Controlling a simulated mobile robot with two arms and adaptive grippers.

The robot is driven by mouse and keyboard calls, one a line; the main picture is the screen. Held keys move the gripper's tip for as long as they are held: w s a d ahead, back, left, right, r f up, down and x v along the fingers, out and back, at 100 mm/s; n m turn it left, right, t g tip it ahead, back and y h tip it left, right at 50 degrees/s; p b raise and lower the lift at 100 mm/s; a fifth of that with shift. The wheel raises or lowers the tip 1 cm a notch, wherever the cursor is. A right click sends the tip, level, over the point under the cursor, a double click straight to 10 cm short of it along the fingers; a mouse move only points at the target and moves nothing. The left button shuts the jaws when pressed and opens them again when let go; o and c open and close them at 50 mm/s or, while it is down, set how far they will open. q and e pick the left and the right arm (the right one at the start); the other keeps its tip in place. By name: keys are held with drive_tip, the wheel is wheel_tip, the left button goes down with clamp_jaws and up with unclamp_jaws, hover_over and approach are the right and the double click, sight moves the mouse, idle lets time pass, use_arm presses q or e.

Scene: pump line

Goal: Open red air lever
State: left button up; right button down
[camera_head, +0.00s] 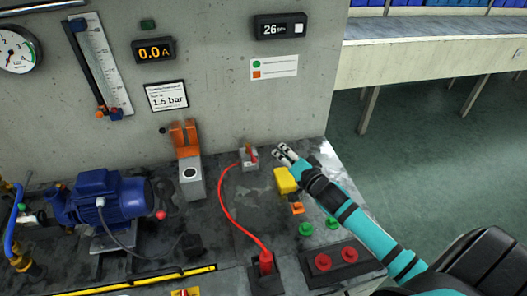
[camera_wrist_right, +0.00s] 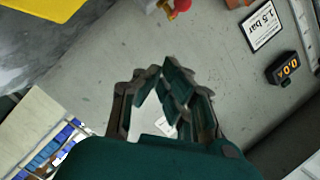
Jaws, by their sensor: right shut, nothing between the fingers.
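A small red lever (camera_head: 252,154) sits on a grey block at the back of the bench, close to the wall. In the right wrist view a red part, probably this lever (camera_wrist_right: 182,5), shows at the top edge, partly cut off. My right gripper (camera_head: 282,150) is just to the right of the lever, apart from it in the head view. Its fingers (camera_wrist_right: 168,75) meet at their tips in the right wrist view, with nothing between them. My left gripper is not in view.
A red hose (camera_head: 222,196) curves from the block to a red plug (camera_head: 266,262). A yellow block (camera_head: 287,181) is below the right gripper. A grey block with an orange top (camera_head: 185,137) and a blue pump motor (camera_head: 108,196) stand farther left. Red and green buttons (camera_head: 323,262) are at front right.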

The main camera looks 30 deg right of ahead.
sight(251, 153)
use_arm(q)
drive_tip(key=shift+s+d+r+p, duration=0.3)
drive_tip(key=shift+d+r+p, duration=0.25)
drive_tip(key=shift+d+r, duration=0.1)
use_arm(e)
drive_tip(key=w+a+f, duration=0.3)
drive_tip(key=w, duration=0.2)
drive_tip(key=shift+w, duration=0.35)
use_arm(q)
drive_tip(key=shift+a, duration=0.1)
use_arm(e)
drive_tip(key=shift+a, duration=0.1)
use_arm(q)
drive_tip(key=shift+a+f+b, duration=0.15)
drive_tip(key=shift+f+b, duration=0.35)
drive_tip(key=shift+b, duration=0.05)
use_arm(e)
drive_tip(key=shift+s+a+f+m+h, duration=0.1)
drive_tip(key=shift+a+f+m+h, duration=0.15)
drive_tip(key=shift+a+m+h, duration=0.6)
drive_tip(key=shift+d+f, duration=0.1)
drive_tip(key=shift+d, duration=0.05)
